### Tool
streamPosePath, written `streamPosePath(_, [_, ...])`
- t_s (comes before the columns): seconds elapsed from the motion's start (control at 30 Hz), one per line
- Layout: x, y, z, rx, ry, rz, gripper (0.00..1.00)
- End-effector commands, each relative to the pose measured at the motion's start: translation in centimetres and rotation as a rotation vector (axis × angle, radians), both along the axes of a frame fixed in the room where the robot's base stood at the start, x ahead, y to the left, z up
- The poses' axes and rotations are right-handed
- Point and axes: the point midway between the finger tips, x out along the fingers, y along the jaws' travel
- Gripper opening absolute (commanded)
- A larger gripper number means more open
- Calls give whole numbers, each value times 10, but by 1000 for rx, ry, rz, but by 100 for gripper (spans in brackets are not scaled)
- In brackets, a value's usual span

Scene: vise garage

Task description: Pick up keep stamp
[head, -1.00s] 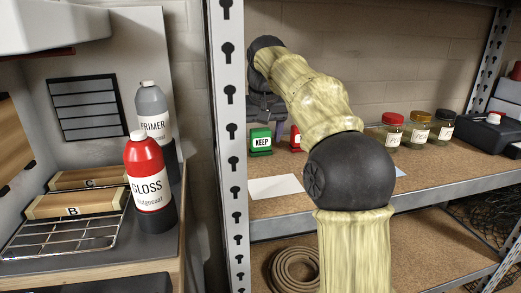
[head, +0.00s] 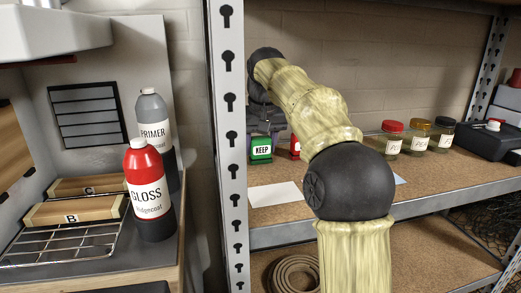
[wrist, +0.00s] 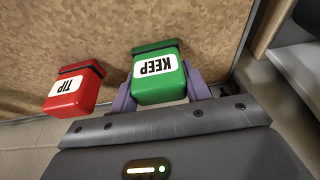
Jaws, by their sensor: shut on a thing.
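The keep stamp (head: 261,149) is a green block with a white KEEP label, near the left upright of the shelf. It also shows in the wrist view (wrist: 158,78), label upside down. My gripper (wrist: 160,92) is shut on it, with a purple finger at each side. In the head view my gripper (head: 261,142) comes down on the stamp from above, partly hidden by my arm. The stamp looks upright at shelf level; I cannot tell any gap below it.
White paper (head: 275,194) lies in front of the stamps. Several jars (head: 418,140) and a black case (head: 485,140) stand to the right. The metal upright (head: 228,130) is close on the left. Gloss (head: 150,190) and primer (head: 155,130) bottles stand beyond it.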

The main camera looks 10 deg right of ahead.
Motion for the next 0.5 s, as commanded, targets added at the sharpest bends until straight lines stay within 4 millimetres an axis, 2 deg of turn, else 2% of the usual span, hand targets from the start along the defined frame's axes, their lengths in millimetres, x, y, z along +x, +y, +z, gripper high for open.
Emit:
streamPosePath(0.27, [-4, 0, 7, -1, -1, 0, 24])
streamPosePath(0.5, [-7, 0, 36, 0, -2, 0, 24])
